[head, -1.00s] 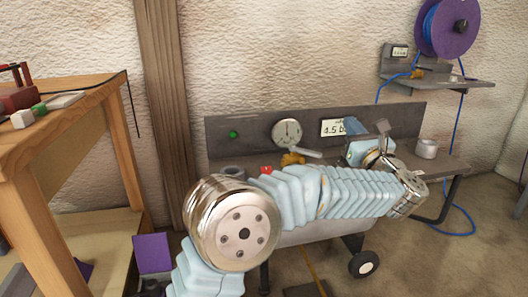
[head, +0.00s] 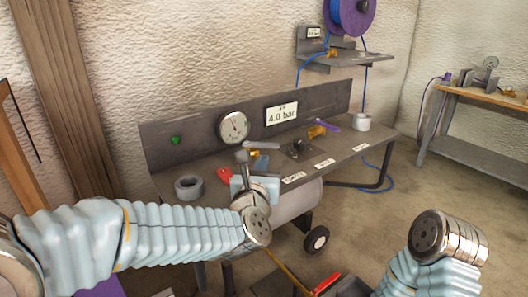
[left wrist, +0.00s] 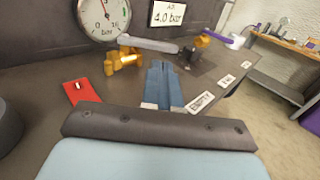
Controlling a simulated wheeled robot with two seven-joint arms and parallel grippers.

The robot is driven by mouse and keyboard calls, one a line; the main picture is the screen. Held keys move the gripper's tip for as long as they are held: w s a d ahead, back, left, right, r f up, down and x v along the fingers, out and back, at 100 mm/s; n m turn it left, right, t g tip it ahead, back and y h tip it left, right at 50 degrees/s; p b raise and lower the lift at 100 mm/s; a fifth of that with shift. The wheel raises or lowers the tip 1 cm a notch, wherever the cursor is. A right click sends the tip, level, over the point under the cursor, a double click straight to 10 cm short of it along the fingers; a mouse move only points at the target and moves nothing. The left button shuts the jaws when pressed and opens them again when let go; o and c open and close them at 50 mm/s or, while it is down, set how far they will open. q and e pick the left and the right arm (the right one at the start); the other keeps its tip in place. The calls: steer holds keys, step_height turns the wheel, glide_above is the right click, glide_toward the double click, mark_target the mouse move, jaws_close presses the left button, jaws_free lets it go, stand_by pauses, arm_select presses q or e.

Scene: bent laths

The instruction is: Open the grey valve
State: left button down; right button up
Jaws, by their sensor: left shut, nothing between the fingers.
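The grey valve (head: 264,146) is a brass fitting with a long grey lever on the grey bench, below the round gauge. In the left wrist view its lever (left wrist: 160,44) points right from the brass body (left wrist: 125,57), roughly along the back panel. My left gripper (head: 258,165) is in front of the valve; in the left wrist view its blue fingers (left wrist: 163,84) are together and empty, apart from the lever. The round gauge (head: 234,127) stands at the panel, and a display (head: 282,113) reads 4.0 bar. My right gripper is not in view, only part of my right arm.
A black fitting (head: 297,148) and a purple-handled valve (head: 326,127) stand to the right. White label cards (head: 324,163) line the front edge. A white cup (head: 362,122) stands far right.

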mark_target(274, 148)
arm_select(q)
steer(key=w, duration=0.4)
steer(key=w+d, duration=0.1)
steer(key=w, duration=0.1)
stand_by(0.3)
